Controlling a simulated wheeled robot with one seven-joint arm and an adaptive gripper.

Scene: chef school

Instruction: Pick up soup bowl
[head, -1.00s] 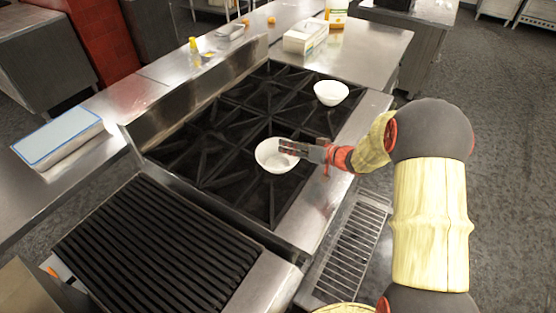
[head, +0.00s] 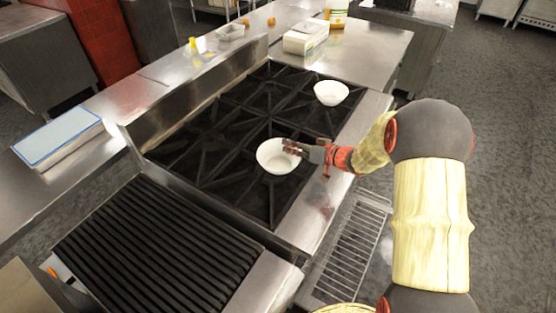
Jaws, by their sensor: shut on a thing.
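A white soup bowl (head: 272,160) is at the front part of the black stove grates, in the middle of the head view. My gripper (head: 291,148) reaches in from the right and is shut on the bowl's right rim. The fingers hide a small part of that rim. The bowl looks slightly tilted; whether its base touches the grate is hard to tell. A second white bowl (head: 331,93) stands upright on the stove farther back, apart from my gripper.
The stove grates (head: 200,150) are otherwise clear. A ribbed grill (head: 150,245) lies front left. A blue-edged box (head: 58,138) sits on the left counter.

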